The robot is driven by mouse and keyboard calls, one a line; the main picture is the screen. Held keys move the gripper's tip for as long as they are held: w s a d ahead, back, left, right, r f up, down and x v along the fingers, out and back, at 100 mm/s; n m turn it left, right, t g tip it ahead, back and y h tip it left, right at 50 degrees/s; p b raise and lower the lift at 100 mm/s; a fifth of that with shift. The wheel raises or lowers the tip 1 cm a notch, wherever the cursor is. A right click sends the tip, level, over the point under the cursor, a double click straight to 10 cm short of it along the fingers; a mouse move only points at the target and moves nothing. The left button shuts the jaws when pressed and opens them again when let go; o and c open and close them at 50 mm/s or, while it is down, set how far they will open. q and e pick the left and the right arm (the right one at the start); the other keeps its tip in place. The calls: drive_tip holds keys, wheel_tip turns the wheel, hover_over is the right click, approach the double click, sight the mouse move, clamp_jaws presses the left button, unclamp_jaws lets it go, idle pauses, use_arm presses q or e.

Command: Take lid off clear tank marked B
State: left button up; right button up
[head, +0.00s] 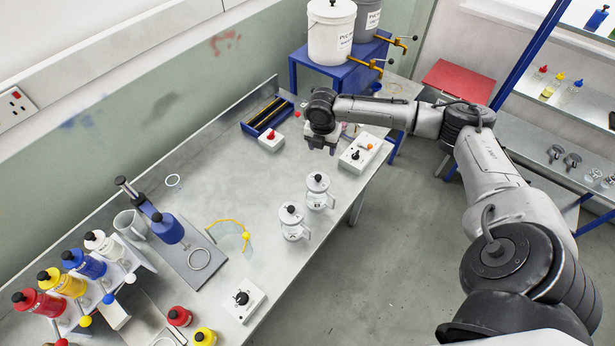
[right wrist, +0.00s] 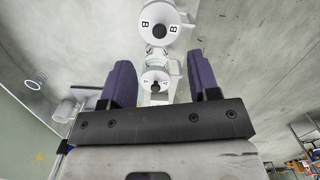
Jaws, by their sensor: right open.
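The tank marked B (head: 318,198) stands upright on the metal bench. Its white lid (head: 314,182) with a black knob is on, and the lid also shows in the right wrist view (right wrist: 147,31). A second lidded tank (head: 292,231) stands just in front and to its left; its letter is hard to read. My right gripper (head: 321,146) is beyond tank B in the head view, apart from it. In the right wrist view, my gripper's two purple fingers (right wrist: 162,85) are spread, with nothing held between them. My left gripper is out of view.
A yellow arc (head: 230,221) and colored bottles (head: 70,285) are further left. The bench between is largely clear.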

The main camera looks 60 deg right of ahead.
drive_tip(key=a+n+y, duration=0.1)
drive_tip(key=a+n, duration=0.1)
drive_tip(key=n, duration=0.2)
drive_tip(key=n+p, duration=0.1)
drive_tip(key=n, duration=0.5)
hover_over(318, 176)
wheel_tip(318, 176, down, 9)
drive_tip(key=shift+s+r, duration=0.1)
drive_tip(key=shift+f+m+p, duration=0.3)
drive_tip(key=shift+f+p, duration=0.1)
drive_tip(key=shift+f, duration=0.15)
drive_tip(key=shift+f+p, duration=0.4)
drive_tip(key=shift+f, duration=1.65)
drive_tip(key=shift+c, duration=0.3)
drive_tip(key=c, duration=0.9)
